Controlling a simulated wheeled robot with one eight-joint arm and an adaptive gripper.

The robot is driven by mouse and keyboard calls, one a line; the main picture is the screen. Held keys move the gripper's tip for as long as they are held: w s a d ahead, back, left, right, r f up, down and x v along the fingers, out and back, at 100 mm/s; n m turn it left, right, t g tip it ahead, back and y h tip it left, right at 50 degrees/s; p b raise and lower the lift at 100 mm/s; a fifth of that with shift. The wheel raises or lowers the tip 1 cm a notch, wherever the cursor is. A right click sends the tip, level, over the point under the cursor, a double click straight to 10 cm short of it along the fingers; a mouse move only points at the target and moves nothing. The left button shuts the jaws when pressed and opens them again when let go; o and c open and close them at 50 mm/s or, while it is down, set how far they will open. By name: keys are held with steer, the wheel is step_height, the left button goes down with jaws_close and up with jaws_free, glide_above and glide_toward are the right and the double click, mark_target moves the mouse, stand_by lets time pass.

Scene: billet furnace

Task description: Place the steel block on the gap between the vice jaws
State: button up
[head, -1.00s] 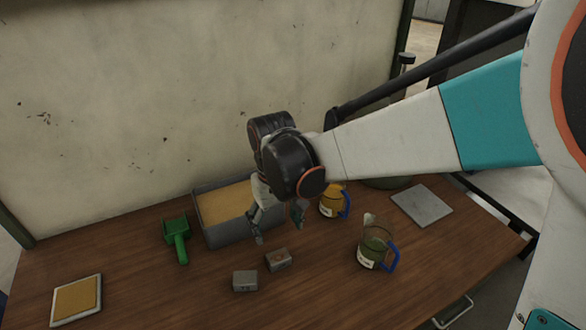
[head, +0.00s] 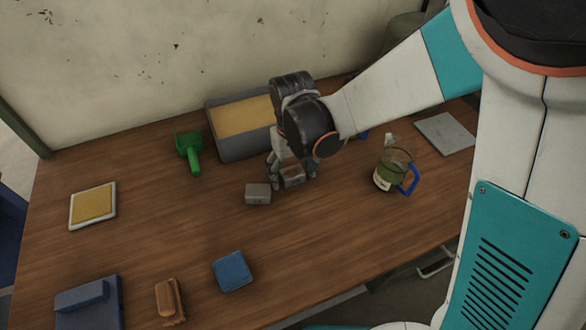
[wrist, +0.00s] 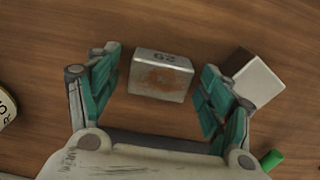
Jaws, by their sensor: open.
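Two small grey metal blocks lie on the wooden table. The rust-stained block (head: 292,177) is under my gripper (head: 293,172) in the head view. In the wrist view this stained block (wrist: 160,77), with a marking on one face, lies between the two spread fingers of my gripper (wrist: 161,68), with gaps at both sides. The plainer block (head: 257,193) lies just left of it in the head view; it shows beyond the right finger in the wrist view (wrist: 258,82). I cannot make out vice jaws for certain.
A sand-filled grey bin (head: 243,148), a green scoop (head: 190,150) and a glass jug (head: 393,172) surround the blocks. A grey plate (head: 446,133) is at right. In front are a blue pad (head: 232,271), an orange-brown brush-like item (head: 169,300) and a blue-grey stepped object (head: 86,301).

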steer(key=shift+f, duration=0.1)
steer(key=shift+c, duration=0.5)
jaws_close()
